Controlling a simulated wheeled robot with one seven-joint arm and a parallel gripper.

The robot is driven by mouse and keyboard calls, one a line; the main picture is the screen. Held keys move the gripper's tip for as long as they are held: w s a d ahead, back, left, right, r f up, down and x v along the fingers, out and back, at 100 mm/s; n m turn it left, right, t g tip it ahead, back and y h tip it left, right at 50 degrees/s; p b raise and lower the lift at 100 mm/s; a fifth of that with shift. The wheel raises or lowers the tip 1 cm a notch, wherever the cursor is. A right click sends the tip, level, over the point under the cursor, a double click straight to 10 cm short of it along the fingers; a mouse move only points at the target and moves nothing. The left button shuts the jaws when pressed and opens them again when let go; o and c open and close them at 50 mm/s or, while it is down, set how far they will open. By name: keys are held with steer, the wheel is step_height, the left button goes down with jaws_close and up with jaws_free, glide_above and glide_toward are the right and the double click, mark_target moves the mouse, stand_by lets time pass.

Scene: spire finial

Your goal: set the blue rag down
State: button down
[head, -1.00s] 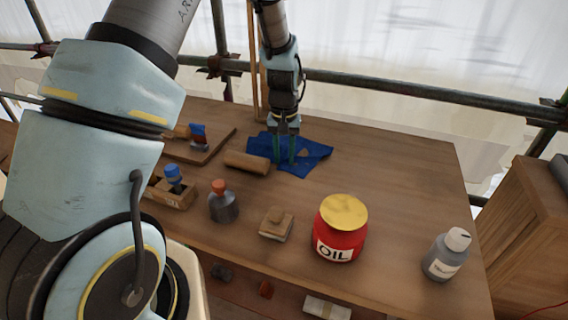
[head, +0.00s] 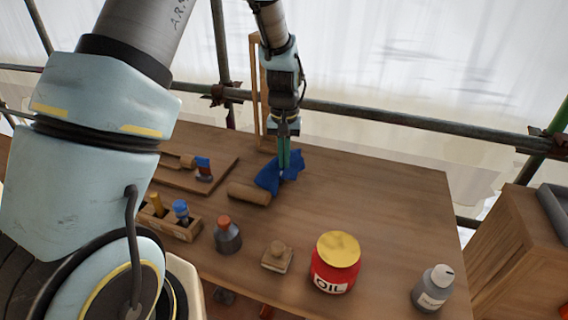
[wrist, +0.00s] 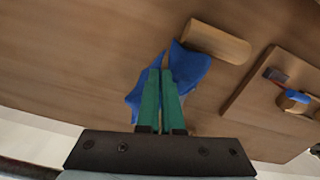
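The blue rag (head: 279,172) is bunched up between the fingertips of my gripper (head: 284,160), over the back part of the wooden table. In the wrist view the rag (wrist: 188,68) spreads out on both sides of the green fingers (wrist: 161,84), which are close together and pinch it. The rag looks crumpled and hangs from the fingers. I cannot tell whether its lower edge touches the table.
A wooden cylinder (head: 249,193) lies just left of the rag. A board (head: 172,178), a wooden caddy (head: 181,229), a grey bottle with an orange cap (head: 228,238), a wooden block (head: 277,258), a red oil tin (head: 335,266) and a grey bottle (head: 433,290) stand nearby.

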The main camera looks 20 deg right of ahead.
steer(key=shift+r, duration=0.8)
